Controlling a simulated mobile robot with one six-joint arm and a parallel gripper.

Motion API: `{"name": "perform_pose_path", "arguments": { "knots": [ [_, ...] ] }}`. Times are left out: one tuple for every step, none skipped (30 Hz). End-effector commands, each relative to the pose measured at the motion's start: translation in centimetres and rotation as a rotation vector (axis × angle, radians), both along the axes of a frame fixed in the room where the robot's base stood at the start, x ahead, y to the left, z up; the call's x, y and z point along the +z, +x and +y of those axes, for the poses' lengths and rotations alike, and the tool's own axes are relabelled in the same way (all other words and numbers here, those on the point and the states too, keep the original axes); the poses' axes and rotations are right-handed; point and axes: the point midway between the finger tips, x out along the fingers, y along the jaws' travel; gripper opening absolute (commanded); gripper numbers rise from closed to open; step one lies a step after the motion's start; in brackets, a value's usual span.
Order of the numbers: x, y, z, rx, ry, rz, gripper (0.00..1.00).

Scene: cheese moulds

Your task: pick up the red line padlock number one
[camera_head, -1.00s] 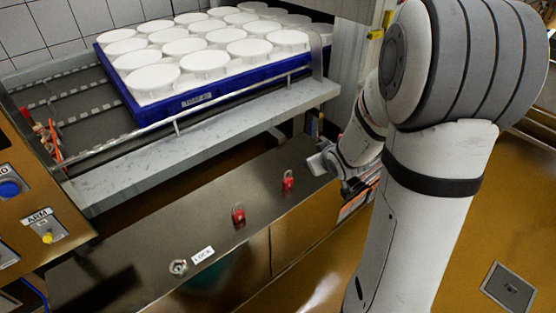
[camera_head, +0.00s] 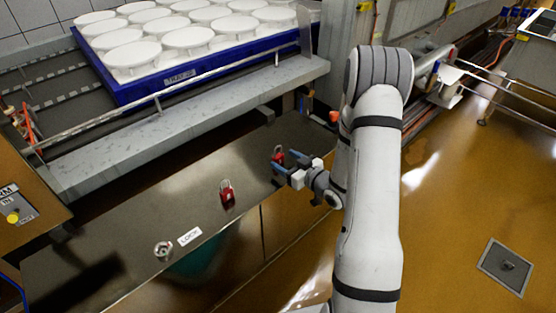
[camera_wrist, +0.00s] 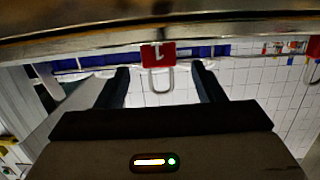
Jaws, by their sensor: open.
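The red padlock marked 1 (camera_wrist: 158,55) shows in the wrist view, upside down, with its pale shackle between the fingers in the picture. In the head view this padlock (camera_head: 278,153) stands on the far part of the dark counter, partly hidden by a finger. My gripper (camera_head: 289,163) is open, with its fingers at the padlock's two sides. In the wrist view my gripper (camera_wrist: 163,75) has a gap on each side of the padlock. I cannot tell whether either finger touches it.
A second red padlock (camera_head: 227,194) stands nearer on the dark counter (camera_head: 130,240). A LOCK label (camera_head: 189,236) and a round metal fitting (camera_head: 163,250) are left of it. Behind runs a grey conveyor ledge (camera_head: 200,120) with a blue tray (camera_head: 195,72) of white moulds.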

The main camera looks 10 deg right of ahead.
Motion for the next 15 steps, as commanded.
{"name": "perform_pose_path", "arguments": {
  "knots": [
    [-0.5, 0.6, 0.5, 0.003, 0.0, 0.001, 0.62],
    [-0.7, 1.0, 0.7, 0.003, 0.0, 0.001, 0.62],
    [-0.9, 1.6, 1.0, 0.003, -0.001, 0.001, 0.62],
    [-1.1, 1.9, 1.2, 0.003, 0.0, 0.0, 0.62],
    [-1.0, 2.3, 1.4, 0.002, -0.001, 0.0, 0.62],
    [-1.1, 2.8, 1.6, 0.002, -0.001, 0.0, 0.62],
    [-1.1, 3.0, 1.8, 0.002, -0.001, 0.0, 0.62],
    [-1.2, 3.2, 1.9, 0.002, -0.001, 0.001, 0.62],
    [-1.2, 3.4, 2.0, 0.0, -0.001, 0.002, 0.62],
    [-1.2, 3.5, 2.0, -0.001, -0.001, 0.002, 0.62],
    [-1.2, 3.6, 2.0, -0.001, -0.001, 0.002, 0.62],
    [-1.2, 3.6, 2.0, -0.001, -0.001, 0.002, 0.62],
    [-1.2, 3.6, 2.0, -0.002, -0.001, 0.002, 0.62],
    [-1.2, 3.6, 2.0, -0.002, -0.001, 0.002, 0.62],
    [-1.2, 3.6, 2.0, -0.002, -0.001, 0.002, 0.62]
  ]
}}
